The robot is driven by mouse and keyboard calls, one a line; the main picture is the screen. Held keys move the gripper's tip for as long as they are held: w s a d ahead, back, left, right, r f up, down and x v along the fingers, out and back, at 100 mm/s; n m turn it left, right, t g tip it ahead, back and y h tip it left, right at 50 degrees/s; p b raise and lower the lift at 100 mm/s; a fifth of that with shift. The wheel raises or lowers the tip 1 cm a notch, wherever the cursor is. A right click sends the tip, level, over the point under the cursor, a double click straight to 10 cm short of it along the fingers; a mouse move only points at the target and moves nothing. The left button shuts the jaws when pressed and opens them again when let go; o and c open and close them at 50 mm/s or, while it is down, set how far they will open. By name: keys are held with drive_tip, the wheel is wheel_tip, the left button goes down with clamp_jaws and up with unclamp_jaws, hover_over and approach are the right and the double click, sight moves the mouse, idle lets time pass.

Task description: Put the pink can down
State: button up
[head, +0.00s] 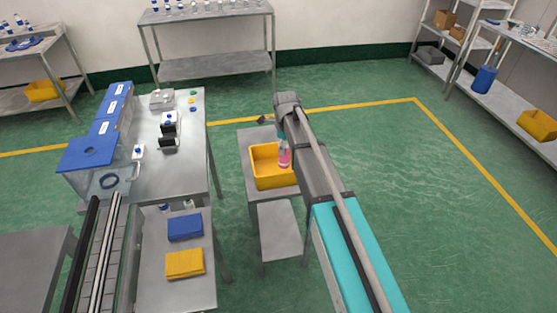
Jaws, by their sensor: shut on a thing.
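The pink can (284,157) is upright, with a paler top, at the right part of the yellow bin (275,182). My gripper (283,143) is at the top of the can and shut on it. My arm comes in from the lower right and hides most of the gripper and the bin's right side. I cannot tell whether the can's base touches the bin floor or hangs above it.
The bin stands on a small grey table (255,139) with a lower step (278,230) in front. Open green floor lies right.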

drive_tip(key=shift+w+a+f+b, duration=0.25)
drive_tip(key=shift+w+f+b, duration=0.25)
drive_tip(key=shift+f, duration=0.15)
drive_tip(key=shift+w+a+f+b, duration=0.2)
drive_tip(key=shift+w+f+b, duration=0.25)
drive_tip(key=shift+f+b, duration=0.15)
drive_tip(key=shift+w+a+f+b, duration=0.25)
drive_tip(key=shift+w+f+b, duration=0.2)
drive_tip(key=shift+f, duration=0.25)
drive_tip(key=shift+w+a+f+b, duration=0.1)
drive_tip(key=shift+w+f+b, duration=0.1)
drive_tip(key=shift+f+b, duration=0.8)
drive_tip(key=shift+w+a+f+b, duration=0.1)
drive_tip(key=shift+w+f+b, duration=0.05)
drive_tip(key=shift+f+b, duration=0.85)
drive_tip(key=shift+f, duration=0.1)
drive_tip(key=o, duration=1.1)
drive_tip(key=shift+r, duration=0.2)
